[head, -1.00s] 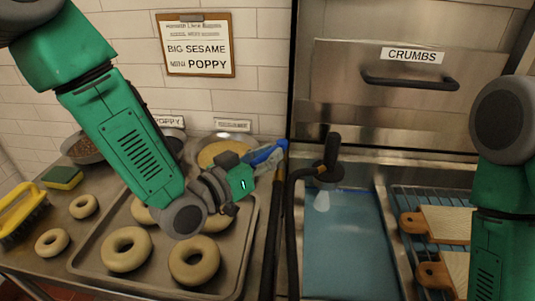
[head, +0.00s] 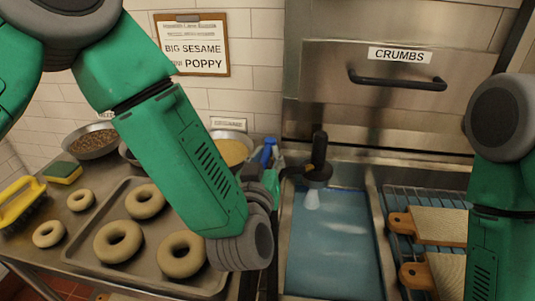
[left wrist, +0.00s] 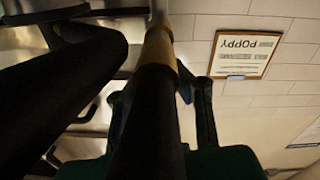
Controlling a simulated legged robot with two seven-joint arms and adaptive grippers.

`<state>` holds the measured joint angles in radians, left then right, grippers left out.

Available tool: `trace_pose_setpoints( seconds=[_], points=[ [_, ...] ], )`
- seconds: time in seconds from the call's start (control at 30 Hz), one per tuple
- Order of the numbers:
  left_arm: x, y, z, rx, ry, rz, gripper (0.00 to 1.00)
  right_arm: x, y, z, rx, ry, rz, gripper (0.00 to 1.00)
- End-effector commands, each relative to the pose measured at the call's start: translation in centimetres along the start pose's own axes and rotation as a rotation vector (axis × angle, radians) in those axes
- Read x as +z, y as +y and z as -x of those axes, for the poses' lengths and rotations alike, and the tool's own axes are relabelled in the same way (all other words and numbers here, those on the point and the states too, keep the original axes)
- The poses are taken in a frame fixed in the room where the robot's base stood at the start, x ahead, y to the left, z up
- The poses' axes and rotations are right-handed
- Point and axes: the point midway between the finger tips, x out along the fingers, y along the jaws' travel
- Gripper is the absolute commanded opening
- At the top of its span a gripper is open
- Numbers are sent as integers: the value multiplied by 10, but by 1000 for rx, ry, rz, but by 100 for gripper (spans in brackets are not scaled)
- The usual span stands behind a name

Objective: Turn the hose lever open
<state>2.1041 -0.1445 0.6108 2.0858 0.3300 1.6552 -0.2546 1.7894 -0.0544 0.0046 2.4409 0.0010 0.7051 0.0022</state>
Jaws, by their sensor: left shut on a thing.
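The blue hose lever (head: 268,150) shows at the left side of the sink, partly hidden by my left gripper. My left gripper (head: 272,174) is at the lever and shut on it; my forearm and wrist hide much of the contact in the head view. In the left wrist view a dark hose with a brass section (left wrist: 159,50) runs up the middle, close to the dark fingers, with small bits of blue beside it. The black spray head (head: 318,165) hangs over the sink with a pale spray below it. My right gripper is out of view.
The sink (head: 330,250) holds blue water with pale streaks. A bagel tray (head: 135,190) lies left of my left arm. Boards (head: 440,225) lie on a rack at the right. A crumbs drawer (head: 385,80) is behind the sink.

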Motion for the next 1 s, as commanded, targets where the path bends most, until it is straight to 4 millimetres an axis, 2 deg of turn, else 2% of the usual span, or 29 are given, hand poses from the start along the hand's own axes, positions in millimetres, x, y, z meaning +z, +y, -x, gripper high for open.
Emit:
trace_pose_setpoints(
  seconds=[0.6,0.63,0.67,0.7,1.0],
  points=[
    [-1,4,-1,-31,9,4,0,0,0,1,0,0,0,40],
    [-1,4,-1,-31,9,4,18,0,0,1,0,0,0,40],
    [-1,4,-1,-31,9,4,29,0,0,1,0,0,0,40],
    [-1,3,-1,-31,9,4,35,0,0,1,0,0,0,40],
    [0,3,1,-32,8,3,35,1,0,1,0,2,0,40]
  ],
)
